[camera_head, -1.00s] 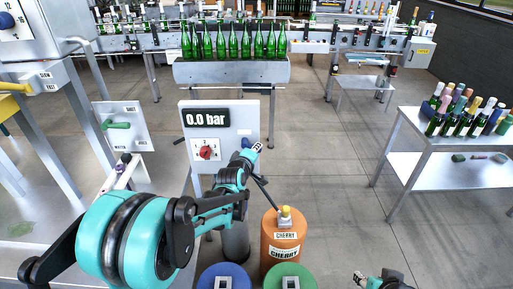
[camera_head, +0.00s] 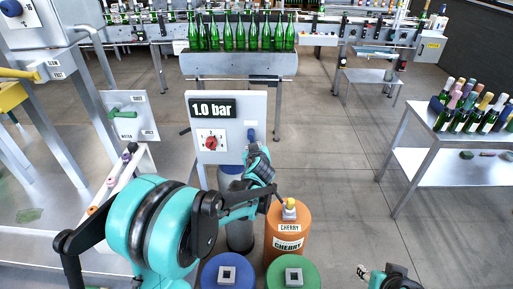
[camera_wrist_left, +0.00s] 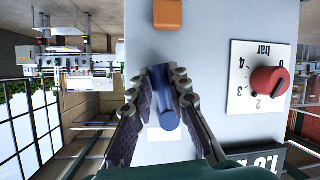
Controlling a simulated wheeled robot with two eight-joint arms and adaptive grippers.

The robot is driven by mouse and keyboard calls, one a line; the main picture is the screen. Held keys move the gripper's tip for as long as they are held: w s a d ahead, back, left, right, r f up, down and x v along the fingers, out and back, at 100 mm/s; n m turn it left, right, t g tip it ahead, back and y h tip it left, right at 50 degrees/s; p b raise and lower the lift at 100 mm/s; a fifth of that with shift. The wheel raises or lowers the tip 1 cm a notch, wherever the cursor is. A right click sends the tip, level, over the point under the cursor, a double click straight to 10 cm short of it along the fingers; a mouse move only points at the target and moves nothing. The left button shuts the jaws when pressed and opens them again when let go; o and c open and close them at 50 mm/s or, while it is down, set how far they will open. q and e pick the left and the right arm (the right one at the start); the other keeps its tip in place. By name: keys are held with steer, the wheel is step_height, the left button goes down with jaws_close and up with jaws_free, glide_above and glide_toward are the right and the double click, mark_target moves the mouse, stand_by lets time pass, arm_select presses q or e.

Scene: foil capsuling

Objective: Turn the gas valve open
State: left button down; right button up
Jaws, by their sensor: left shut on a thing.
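A grey control panel (camera_head: 230,105) carries a display (camera_head: 212,109) that reads 1.0 bar and a red knob (camera_head: 211,143) on a numbered dial. A blue valve handle (camera_head: 251,133) sits at the panel's right side. In the left wrist view the blue handle (camera_wrist_left: 166,108) lies between the two fingers of my left gripper (camera_wrist_left: 165,90), which is shut on it. My left gripper (camera_head: 254,148) is at the panel's lower right in the head view. My right gripper (camera_head: 362,272) shows only partly at the bottom edge, and its opening is unclear.
Blue (camera_head: 207,272) and green (camera_head: 310,275) cylinders stand in front. A bottle table (camera_head: 440,160) is at the right. Floor between is clear.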

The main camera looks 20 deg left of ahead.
arm_select(q)
steer(key=shift+s+a+f+m+y, duration=0.15)
steer(key=shift+a+m+y, duration=0.3)
steer(key=shift+m, duration=0.25)
steer(key=shift+y, duration=0.25)
steer(key=c, duration=1.4)
jaws_free()
steer(key=shift+c, duration=0.2)
steer(key=shift+s, duration=0.1)
steer(key=v, duration=1.2)
